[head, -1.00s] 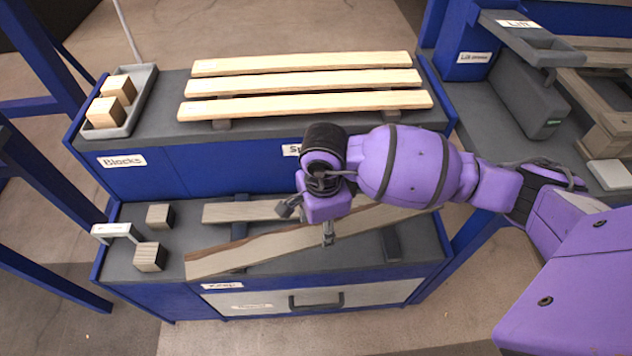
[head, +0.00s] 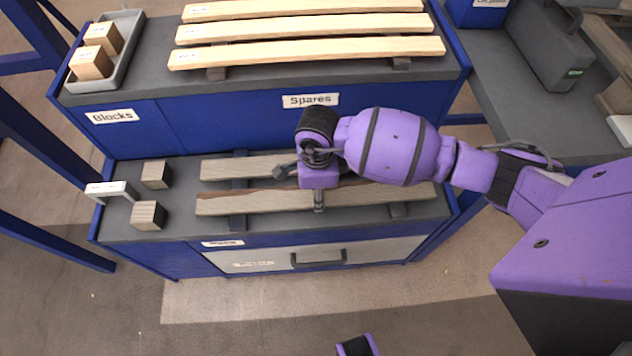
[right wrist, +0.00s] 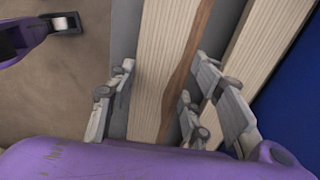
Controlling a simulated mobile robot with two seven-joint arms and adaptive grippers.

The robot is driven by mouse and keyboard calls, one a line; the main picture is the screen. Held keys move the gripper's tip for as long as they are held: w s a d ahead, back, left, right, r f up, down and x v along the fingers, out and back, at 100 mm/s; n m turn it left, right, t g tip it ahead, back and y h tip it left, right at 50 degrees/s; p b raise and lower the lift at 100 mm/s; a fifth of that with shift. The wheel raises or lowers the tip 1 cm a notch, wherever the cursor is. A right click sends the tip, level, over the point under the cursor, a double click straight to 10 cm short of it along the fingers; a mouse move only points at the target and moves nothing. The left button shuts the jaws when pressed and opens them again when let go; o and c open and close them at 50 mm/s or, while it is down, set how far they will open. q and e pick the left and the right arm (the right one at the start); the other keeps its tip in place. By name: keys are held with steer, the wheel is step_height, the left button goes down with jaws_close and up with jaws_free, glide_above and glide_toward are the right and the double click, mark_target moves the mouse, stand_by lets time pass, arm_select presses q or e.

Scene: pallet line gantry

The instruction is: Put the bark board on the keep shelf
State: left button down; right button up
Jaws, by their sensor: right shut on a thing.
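The bark board (head: 250,204) is a pale plank with a brown bark strip along its back edge. It lies lengthwise over dark bearers on the lower grey keep shelf (head: 180,229), roughly parallel to another board behind it. Whether it rests fully on the bearers is hard to tell. My right gripper (head: 319,207) points down and is shut on the board near its middle. In the right wrist view its fingers (right wrist: 155,100) stand on both sides of the board (right wrist: 158,65). A piece of purple arm shows at the bottom of the head view; no left fingers are visible.
A second pale board (head: 225,168) lies close behind. Two wooden blocks (head: 148,215) and a small white label stand (head: 112,190) are at the shelf's left end. The higher Spares shelf (head: 130,90) behind holds three boards and a tray of blocks (head: 130,42).

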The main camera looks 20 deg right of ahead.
steer(key=o, duration=1.4)
steer(key=shift+f, duration=0.1)
steer(key=shift+c, duration=0.2)
steer(key=shift+r, duration=0.25)
step_height(320, 180, up, 12)
steer(key=p, duration=0.1)
steer(key=shift+f, duration=0.1)
